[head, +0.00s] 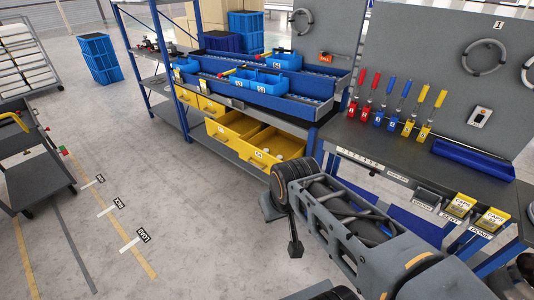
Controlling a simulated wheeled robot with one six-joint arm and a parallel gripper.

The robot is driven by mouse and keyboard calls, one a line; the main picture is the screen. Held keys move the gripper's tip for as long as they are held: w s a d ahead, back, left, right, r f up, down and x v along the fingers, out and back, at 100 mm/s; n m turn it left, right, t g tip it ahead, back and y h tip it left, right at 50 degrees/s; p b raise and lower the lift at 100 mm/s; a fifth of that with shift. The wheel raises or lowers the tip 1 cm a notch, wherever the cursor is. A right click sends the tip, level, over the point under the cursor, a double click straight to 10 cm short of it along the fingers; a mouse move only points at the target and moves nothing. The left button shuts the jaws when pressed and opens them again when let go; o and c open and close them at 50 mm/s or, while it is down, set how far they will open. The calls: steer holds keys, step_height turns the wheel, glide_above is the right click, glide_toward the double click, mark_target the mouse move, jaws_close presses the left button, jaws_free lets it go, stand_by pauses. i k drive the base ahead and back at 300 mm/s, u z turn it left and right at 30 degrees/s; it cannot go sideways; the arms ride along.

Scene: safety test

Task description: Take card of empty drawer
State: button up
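Two yellow drawers stand pulled out under the blue rack: a left drawer (228,142) and a right drawer (262,158). Small pale labels show on their fronts, too small to read surely. The right drawer has something white inside near its right end. The left one shows no clear contents, but its inside is only partly visible. Two more yellow drawers (188,98) sit further left, pushed in. My gripper (283,228) hangs at the end of my arm, right of and nearer than the drawers, apart from them. Its finger opening is unclear.
Blue bins (222,79) stand on the rack. A dark cart (38,180) is at left. The floor between is clear.

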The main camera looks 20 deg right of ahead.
mark_target(493, 219)
steer(key=z, duration=2.75)
